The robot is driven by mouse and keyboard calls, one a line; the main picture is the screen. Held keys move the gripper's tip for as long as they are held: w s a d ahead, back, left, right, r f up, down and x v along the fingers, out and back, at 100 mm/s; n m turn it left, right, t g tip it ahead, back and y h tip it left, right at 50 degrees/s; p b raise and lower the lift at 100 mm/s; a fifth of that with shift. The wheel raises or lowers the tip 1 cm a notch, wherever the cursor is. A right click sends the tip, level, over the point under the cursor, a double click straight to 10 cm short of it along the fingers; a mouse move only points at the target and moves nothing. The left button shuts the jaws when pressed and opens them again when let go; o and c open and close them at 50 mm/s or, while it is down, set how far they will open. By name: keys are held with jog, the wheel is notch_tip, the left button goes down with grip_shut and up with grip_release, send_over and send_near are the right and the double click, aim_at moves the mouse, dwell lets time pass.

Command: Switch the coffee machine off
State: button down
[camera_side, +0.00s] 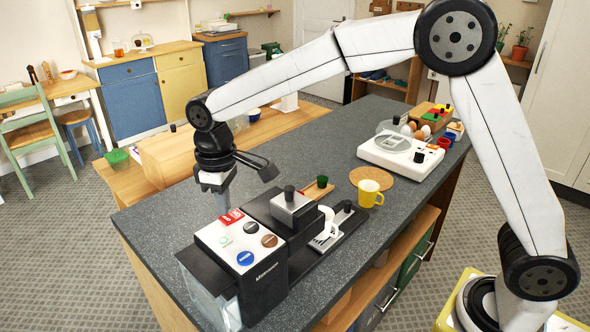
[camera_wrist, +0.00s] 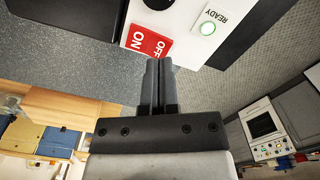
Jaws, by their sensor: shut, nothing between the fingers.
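The black and white coffee machine (camera_side: 265,280) stands on the grey counter. Its red ON/OFF switch (camera_side: 231,217) is at the back edge of its white top panel, and shows large in the wrist view (camera_wrist: 148,43). A round light marked READY (camera_wrist: 208,28) glows green. My gripper (camera_side: 222,207) points down just behind the switch in the side view. In the wrist view its fingertips (camera_wrist: 158,63) are together, empty, close to the switch's edge. I cannot tell whether they touch it, or which side of the switch is pressed.
Round blue, brown and black buttons share the panel; the blue button (camera_side: 245,258) is nearest. A yellow mug (camera_side: 369,193) and a white appliance (camera_side: 402,152) stand farther right. The counter (camera_side: 165,215) left of my gripper is clear.

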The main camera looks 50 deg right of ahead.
aim_at(227, 218)
jog(key=shift+f, duration=1)
dwell(1.0)
jog(key=shift+r, duration=3.5)
jog(key=s+d+f+m+g, duration=0.25)
jog(key=s+d, duration=0.25)
jog(key=s, duration=0.4)
jog(key=s+d+f+m+g, duration=0.1)
jog(key=s+d+m, duration=0.3)
jog(key=s, duration=0.5)
jog(key=d+f+t, duration=0.6)
jog(key=d+f, duration=0.2)
jog(key=f, duration=0.1)
jog(key=shift+d+f, duration=0.15)
jog(key=shift+f, duration=0.1)
